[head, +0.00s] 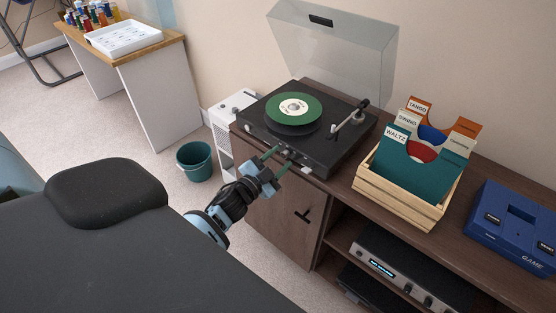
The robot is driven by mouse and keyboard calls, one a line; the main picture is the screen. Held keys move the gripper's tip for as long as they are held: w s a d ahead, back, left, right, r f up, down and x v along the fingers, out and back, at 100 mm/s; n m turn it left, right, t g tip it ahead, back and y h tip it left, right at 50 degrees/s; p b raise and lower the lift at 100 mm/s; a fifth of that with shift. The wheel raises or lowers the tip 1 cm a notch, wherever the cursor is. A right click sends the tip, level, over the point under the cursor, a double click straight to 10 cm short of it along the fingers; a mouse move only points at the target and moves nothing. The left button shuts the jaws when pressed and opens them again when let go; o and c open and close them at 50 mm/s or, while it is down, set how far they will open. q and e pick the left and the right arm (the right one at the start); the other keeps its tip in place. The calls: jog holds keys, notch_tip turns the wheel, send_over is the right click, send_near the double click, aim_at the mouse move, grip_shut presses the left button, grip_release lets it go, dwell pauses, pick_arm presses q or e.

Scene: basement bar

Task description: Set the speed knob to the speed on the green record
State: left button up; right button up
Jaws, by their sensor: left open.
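The green record (276,109) with a pale centre label lies on the platter of the black turntable (333,150). The print on its label is too small to read. The turntable's clear lid stands open, and the tonearm (349,121) is at the right, off the record. My left gripper (283,157) is open, with its two green-grey fingers at the turntable's front edge. A small pale control (289,152), perhaps the speed knob, shows by the fingertips. I cannot tell whether the fingers touch it or where it points. My right gripper is out of view.
A wooden crate (399,205) of record sleeves stands right of the turntable on the brown cabinet (285,226). A blue game case (512,226) lies farther right. An amplifier (408,276) sits on the shelf below. A teal bucket (194,162) stands on the carpet at left.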

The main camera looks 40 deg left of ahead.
pick_arm(q)
jog(key=shift+s, duration=0.1)
jog(key=s, duration=0.7)
jog(key=shift+s+a+f, duration=0.15)
jog(key=shift+s+a, duration=0.05)
jog(key=shift+s, duration=0.1)
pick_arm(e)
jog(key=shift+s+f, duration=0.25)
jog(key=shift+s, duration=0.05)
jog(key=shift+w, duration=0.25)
